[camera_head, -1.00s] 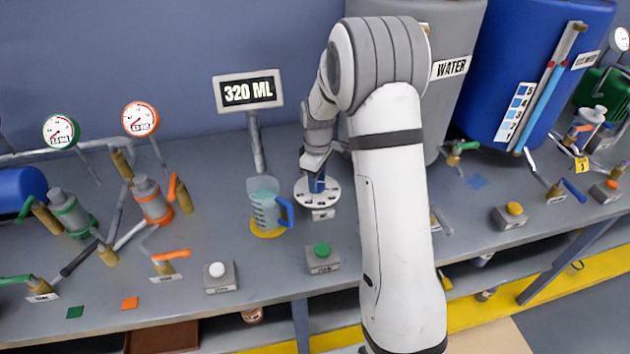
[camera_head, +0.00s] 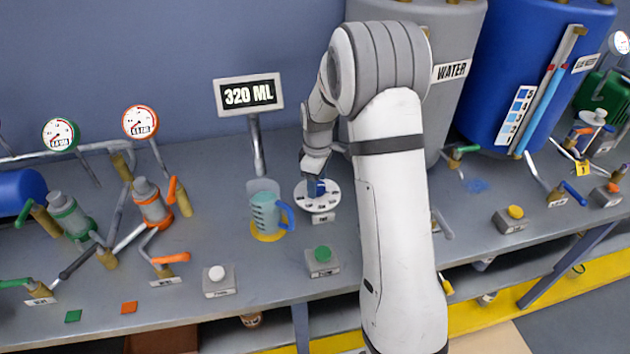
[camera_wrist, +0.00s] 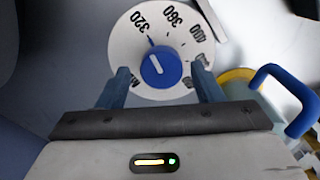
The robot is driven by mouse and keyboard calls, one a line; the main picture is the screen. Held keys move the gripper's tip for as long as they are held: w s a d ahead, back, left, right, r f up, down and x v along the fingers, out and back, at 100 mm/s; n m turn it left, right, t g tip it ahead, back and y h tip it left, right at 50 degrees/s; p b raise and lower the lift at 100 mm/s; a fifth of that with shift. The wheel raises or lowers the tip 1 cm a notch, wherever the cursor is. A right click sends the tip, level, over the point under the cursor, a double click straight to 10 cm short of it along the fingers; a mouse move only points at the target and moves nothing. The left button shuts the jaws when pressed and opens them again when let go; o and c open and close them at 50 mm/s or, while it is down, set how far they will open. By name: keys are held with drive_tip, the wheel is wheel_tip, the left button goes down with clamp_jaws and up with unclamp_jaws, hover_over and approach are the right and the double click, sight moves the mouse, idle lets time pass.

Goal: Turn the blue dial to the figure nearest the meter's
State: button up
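The blue dial (camera_wrist: 161,67) sits in the middle of a round white plate (camera_wrist: 122,48) printed with figures such as 320, 360 and 400. A white line on the knob and a dark blue tip point up and left, close to 320. In the head view the plate (camera_head: 326,203) lies on the bench under my gripper (camera_head: 316,186). The meter (camera_head: 249,94) reads 320 ML. In the wrist view my gripper (camera_wrist: 162,84) is open, with one finger on each side of the knob and gaps between. The lower figures are partly hidden by the fingers.
A measuring jug (camera_head: 266,212) with a blue handle stands on a yellow disc just left of the dial. A green button box (camera_head: 322,260) and a white button box (camera_head: 218,280) sit in front. The grey water tank (camera_head: 445,110) stands behind my arm.

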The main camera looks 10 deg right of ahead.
drive_tip(key=shift+s, duration=0.1)
drive_tip(key=shift+r+b, duration=0.3)
drive_tip(key=shift+r, duration=3.55)
drive_tip(key=shift+s+r, duration=0.2)
drive_tip(key=shift+r, duration=0.05)
drive_tip(key=s+r+m+t, duration=0.1)
drive_tip(key=s+r+m, duration=0.25)
drive_tip(key=s, duration=0.25)
drive_tip(key=s+r+m, duration=0.2)
drive_tip(key=s+r, duration=0.2)
drive_tip(key=s, duration=0.2)
drive_tip(key=shift+s+a+r+m+t, duration=0.1)
drive_tip(key=shift+s+m+t, duration=0.2)
drive_tip(key=shift+s+m, duration=1.55)
drive_tip(key=shift+s+a+r+m+t, duration=0.1)
drive_tip(key=shift+s+t, duration=0.2)
drive_tip(key=shift+s, duration=3.25)
drive_tip(key=shift+s+a+m+t, duration=0.1)
drive_tip(key=shift+s+m+t, duration=0.2)
drive_tip(key=shift+s+m, duration=1.55)
drive_tip(key=shift+s+n, duration=0.8)
drive_tip(key=shift+n, duration=0.05)
